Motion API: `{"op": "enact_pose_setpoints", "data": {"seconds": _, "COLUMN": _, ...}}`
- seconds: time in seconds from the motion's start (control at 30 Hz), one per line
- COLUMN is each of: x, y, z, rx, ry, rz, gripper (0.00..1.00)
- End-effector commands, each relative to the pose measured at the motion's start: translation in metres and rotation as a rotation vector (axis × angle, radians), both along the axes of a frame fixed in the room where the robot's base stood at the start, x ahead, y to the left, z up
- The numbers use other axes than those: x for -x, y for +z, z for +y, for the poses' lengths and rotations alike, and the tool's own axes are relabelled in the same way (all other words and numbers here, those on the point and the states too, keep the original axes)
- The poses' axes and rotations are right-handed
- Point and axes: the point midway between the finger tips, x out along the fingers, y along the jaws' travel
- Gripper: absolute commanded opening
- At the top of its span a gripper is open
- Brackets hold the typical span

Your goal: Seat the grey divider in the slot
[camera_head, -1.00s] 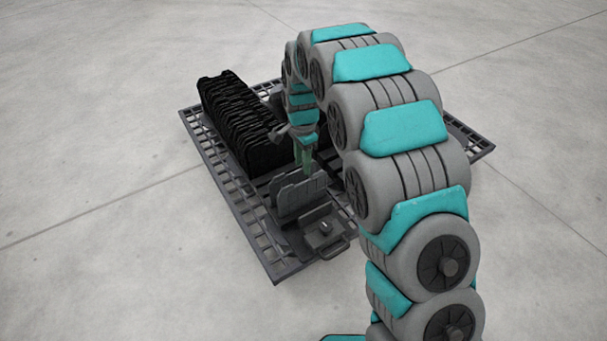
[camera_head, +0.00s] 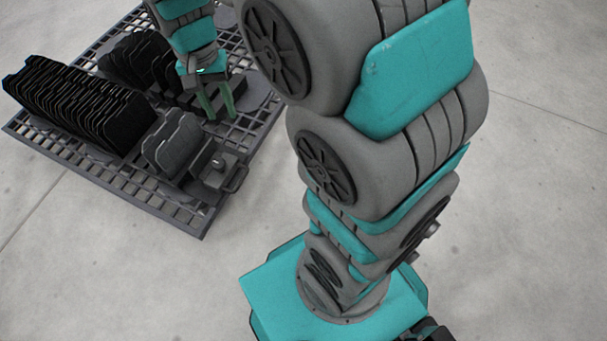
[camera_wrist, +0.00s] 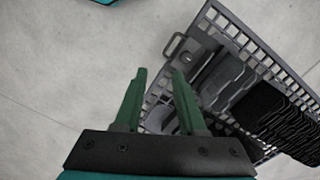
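The grey divider (camera_head: 172,146) stands upright at the near end of the long row of black dividers (camera_head: 78,105), on a dark grid tray (camera_head: 150,190). There seem to be two grey plates close together. Grey plates also show in the wrist view (camera_wrist: 230,84), right of my fingers. My gripper (camera_head: 221,117) has two green fingers pointing down, behind and right of the grey divider and apart from it. In the wrist view my gripper (camera_wrist: 160,73) is open, with only floor between the fingertips. I cannot make out which slot is empty.
A block with a knob and handle (camera_head: 215,170) sits at the tray's near right corner. A second group of black plates (camera_head: 138,60) stands further back, left of my gripper.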

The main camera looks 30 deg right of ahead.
Motion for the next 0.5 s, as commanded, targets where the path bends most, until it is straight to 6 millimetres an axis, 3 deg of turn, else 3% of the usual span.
{"op": "enact_pose_setpoints", "data": {"seconds": 0.03, "x": 0.019, "y": 0.006, "z": -0.008, "rx": -0.003, "ry": 0.032, "rz": 0.005, "gripper": 0.4}}
{"op": "enact_pose_setpoints", "data": {"seconds": 0.27, "x": 0.106, "y": 0.022, "z": -0.034, "rx": -0.029, "ry": 0.22, "rz": 0.037, "gripper": 0.4}}
{"op": "enact_pose_setpoints", "data": {"seconds": 0.5, "x": 0.189, "y": 0.022, "z": -0.05, "rx": -0.059, "ry": 0.408, "rz": 0.07, "gripper": 0.4}}
